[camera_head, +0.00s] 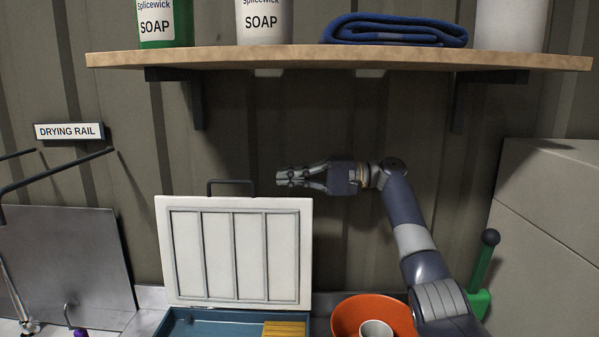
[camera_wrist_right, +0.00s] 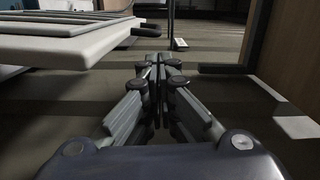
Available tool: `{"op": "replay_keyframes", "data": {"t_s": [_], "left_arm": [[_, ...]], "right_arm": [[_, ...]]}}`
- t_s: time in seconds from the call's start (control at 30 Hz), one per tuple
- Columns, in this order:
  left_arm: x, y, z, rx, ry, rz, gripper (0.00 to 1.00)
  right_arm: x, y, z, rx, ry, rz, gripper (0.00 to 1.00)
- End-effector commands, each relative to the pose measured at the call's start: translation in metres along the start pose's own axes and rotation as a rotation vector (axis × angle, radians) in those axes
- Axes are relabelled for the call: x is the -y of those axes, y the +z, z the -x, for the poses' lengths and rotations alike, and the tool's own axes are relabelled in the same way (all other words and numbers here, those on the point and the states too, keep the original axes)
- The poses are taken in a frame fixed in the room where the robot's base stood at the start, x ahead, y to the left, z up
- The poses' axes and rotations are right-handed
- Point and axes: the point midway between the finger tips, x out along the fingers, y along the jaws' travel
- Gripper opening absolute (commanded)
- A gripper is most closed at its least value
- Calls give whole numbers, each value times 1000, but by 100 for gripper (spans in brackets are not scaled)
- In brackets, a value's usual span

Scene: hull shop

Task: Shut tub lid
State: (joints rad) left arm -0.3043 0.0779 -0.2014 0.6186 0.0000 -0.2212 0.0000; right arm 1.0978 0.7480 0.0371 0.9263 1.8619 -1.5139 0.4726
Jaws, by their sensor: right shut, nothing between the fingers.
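The tub (camera_head: 190,325) is blue-teal and stands at the bottom of the head view, with a yellow ribbed thing (camera_head: 284,329) inside. Its white lid (camera_head: 236,252) stands open and upright at the back of the tub, with a dark handle (camera_head: 231,183) on its top edge. My right gripper (camera_head: 284,177) is shut and empty, just above the lid's top right corner and right of the handle, pointing left. In the right wrist view the gripper (camera_wrist_right: 158,65) has its fingers together, and the lid (camera_wrist_right: 70,42) shows at the upper left. My left gripper is not in view.
A wooden shelf (camera_head: 340,57) with soap tubs and a folded blue towel (camera_head: 400,30) runs above my right arm. An orange bowl (camera_head: 345,318) holding a pale cup (camera_head: 376,329) stands right of the tub. A green lever (camera_head: 482,270) is farther right. A drying rail (camera_head: 60,172) is at left.

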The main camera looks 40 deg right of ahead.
Motion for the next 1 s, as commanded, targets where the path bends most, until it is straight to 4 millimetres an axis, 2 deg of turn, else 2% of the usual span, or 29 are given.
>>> {"op": "replay_keyframes", "data": {"t_s": [0.03, 0.1, 0.3, 0.57, 0.83, 1.0], "left_arm": [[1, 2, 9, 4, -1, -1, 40], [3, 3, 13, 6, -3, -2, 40], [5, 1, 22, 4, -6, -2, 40], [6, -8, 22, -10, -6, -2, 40], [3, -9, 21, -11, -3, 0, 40], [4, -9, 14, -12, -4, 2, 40]], "right_arm": [[4, 0, -11, 3, 0, -1, 0], [3, 0, -22, 3, 1, -1, 0], [1, 0, -45, 0, 1, -1, 0], [-1, 0, -51, 0, 1, -1, 0], [-1, 1, -52, 0, 1, 4, 0], [-1, 9, -64, 3, 4, 40, 0]]}}
